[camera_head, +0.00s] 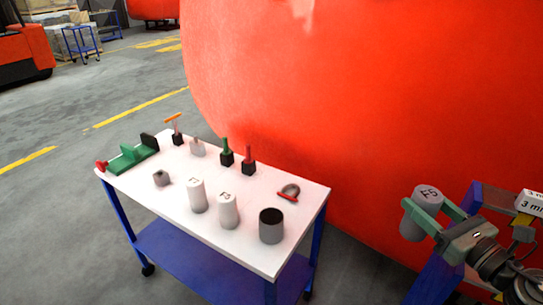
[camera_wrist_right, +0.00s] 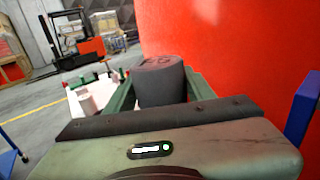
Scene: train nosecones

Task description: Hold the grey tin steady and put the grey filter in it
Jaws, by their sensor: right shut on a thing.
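The grey tin (camera_head: 271,232) stands upright on the trolley's front right corner, with its dark open mouth facing up. The grey filter (camera_head: 413,224), a cylinder with dark lettering on its top, is between the green fingers of my right gripper (camera_head: 425,212). The right gripper is shut on it and holds it off to the right of the trolley, apart from the tin. In the right wrist view the filter (camera_wrist_right: 162,82) sits upright between the fingers and hides part of the trolley. My left gripper is not in view.
The white-topped trolley (camera_head: 150,199) also carries two pale lettered cylinders (camera_head: 197,196), a red-handled grey piece (camera_head: 289,194), a green vice (camera_head: 133,158) and several small tools. A large red nosecone (camera_head: 380,100) rises behind it. A blue frame (camera_head: 440,275) stands near my right arm.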

